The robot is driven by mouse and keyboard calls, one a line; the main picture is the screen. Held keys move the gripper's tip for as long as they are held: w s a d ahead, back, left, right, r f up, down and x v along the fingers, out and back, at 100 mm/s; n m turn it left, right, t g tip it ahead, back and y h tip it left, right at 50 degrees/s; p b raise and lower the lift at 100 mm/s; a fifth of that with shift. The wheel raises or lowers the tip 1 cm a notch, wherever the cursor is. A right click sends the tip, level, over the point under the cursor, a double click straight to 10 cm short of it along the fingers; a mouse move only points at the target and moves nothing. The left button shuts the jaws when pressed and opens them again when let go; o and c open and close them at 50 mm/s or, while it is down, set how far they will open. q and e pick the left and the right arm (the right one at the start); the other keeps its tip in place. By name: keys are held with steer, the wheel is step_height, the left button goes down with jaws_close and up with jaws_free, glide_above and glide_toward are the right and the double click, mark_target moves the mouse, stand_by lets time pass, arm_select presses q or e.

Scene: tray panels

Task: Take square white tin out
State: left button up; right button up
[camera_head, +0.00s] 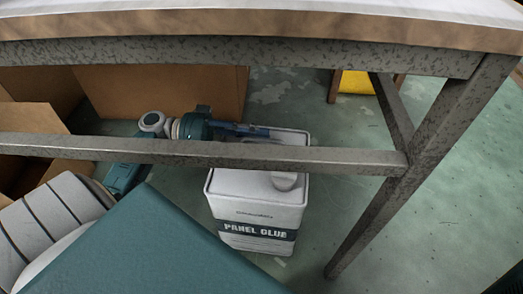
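The square white tin (259,205) stands upright on the floor under the table. It has a dark band reading "PANEL GLUE" and a pale round cap on top. A grey table rail crosses in front of its upper part. My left gripper (262,131) reaches in from the left behind the rail, with its dark blue fingers at the tin's far top edge. The rail and the viewing angle hide how the fingers meet the tin, so I cannot tell whether they touch it or how far apart they are. My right gripper is not in view.
The table (300,25) has a grey frame with a low rail (340,160) and a slanted leg (425,165) right of the tin. Open cardboard boxes (165,92) stand at the left. A yellow thing (356,83) is farther back.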

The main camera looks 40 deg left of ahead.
arm_select(q)
jaws_close()
steer(key=shift+w+r, duration=0.1)
steer(key=shift+r, duration=0.15)
steer(key=shift+r, duration=0.1)
